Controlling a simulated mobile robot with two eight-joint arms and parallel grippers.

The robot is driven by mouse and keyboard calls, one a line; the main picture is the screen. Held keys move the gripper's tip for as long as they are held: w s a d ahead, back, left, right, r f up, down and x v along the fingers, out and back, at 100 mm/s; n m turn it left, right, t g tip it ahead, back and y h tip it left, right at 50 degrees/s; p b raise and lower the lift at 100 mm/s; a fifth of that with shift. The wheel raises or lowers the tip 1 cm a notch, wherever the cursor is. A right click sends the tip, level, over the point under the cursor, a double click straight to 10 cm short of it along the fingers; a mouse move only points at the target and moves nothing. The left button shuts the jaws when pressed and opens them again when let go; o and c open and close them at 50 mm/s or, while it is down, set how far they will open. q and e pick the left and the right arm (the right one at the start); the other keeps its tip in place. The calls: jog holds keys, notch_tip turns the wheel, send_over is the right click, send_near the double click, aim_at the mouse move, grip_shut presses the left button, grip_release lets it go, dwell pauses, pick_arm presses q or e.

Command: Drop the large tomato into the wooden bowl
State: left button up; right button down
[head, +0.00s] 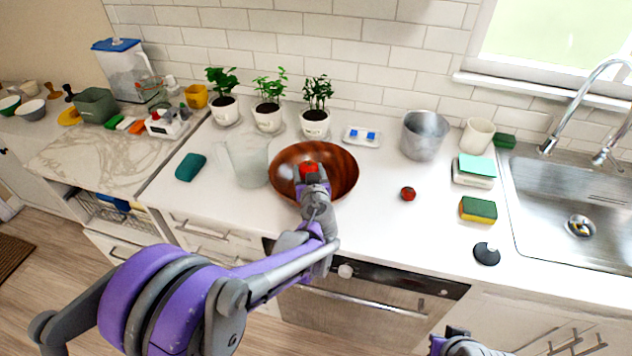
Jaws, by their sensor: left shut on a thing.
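A red tomato (308,168) shows at the tip of my left gripper (310,174), which is shut on it. The gripper and tomato appear over the wooden bowl (342,164), a wide brown bowl on the white counter. I cannot tell how far above the bowl's floor the tomato is. My left arm hides the bowl's front edge. A second, smaller-looking red tomato (408,194) lies on the counter to the right of the bowl. Part of my right arm shows at the bottom right edge, but its gripper does not show.
A clear pitcher (247,160) stands just left of the bowl. Potted plants (315,122) line the wall behind. A metal pot (424,136), sponges (478,209) and a sink (570,205) are at the right. The counter in front of the small tomato is clear.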

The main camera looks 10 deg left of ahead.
pick_arm(q)
jog(key=o, duration=1.4)
jog(key=v, duration=1)
jog(key=shift+s+d+r, duration=0.1)
jog(key=shift+s+r, duration=0.05)
jog(key=shift+s, duration=0.2)
